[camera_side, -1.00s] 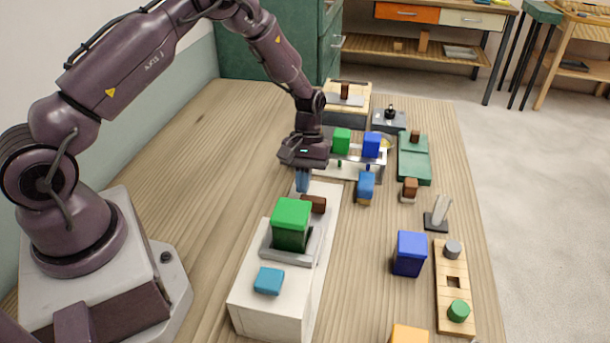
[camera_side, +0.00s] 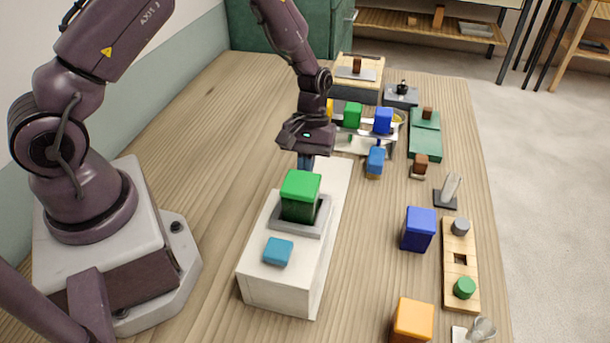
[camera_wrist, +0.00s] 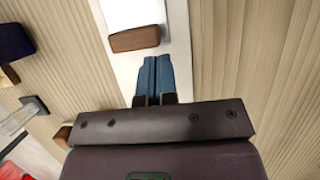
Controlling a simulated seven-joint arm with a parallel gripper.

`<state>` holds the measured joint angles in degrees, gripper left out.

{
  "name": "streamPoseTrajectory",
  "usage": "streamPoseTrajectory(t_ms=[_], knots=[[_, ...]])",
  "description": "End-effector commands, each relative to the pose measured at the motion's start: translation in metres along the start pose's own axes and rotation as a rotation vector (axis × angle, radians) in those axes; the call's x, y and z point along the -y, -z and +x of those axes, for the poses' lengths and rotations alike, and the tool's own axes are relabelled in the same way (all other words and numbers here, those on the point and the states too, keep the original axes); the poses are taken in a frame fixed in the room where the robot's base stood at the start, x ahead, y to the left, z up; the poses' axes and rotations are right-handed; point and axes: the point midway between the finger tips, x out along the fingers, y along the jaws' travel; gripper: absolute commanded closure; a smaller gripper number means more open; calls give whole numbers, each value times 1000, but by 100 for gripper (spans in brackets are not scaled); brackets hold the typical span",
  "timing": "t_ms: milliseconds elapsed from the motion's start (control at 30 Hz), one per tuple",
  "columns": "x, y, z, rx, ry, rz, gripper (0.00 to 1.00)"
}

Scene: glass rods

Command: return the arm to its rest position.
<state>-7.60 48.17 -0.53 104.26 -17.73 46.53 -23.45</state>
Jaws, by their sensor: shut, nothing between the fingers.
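My gripper (camera_side: 306,162) is a dark purple hand with blue fingers pointing down. It hangs over the far end of a long white box (camera_side: 277,289), behind a green block (camera_side: 300,197). The fingers are together and empty. In the wrist view the blue fingertips (camera_wrist: 156,72) lie side by side over a white surface (camera_wrist: 178,30). A brown block (camera_wrist: 135,38) lies just beyond them. Whether the fingertips touch the white box is hard to tell. The upper part of my arm leaves the top of the side view.
The green block stands in a grey tray (camera_side: 322,218) on the white box, near a flat teal block (camera_side: 278,251). Blue (camera_side: 418,229) and orange (camera_side: 412,320) blocks stand to the right. A rack (camera_side: 394,146) with blocks is behind.

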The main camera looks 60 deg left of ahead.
Motion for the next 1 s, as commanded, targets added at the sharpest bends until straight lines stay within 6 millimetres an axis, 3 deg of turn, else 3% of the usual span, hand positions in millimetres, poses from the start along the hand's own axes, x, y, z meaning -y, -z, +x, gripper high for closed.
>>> streamPoseTrajectory(t_ms=[300, 567, 667, 1000], knots=[[-1, 0, -62, -4, -3, 1, 100], [1, 0, -79, -7, 5, 49, 100], [17, -14, -77, -6, 41, 140, 100], [47, -87, -148, -228, 49, 458, 100]])
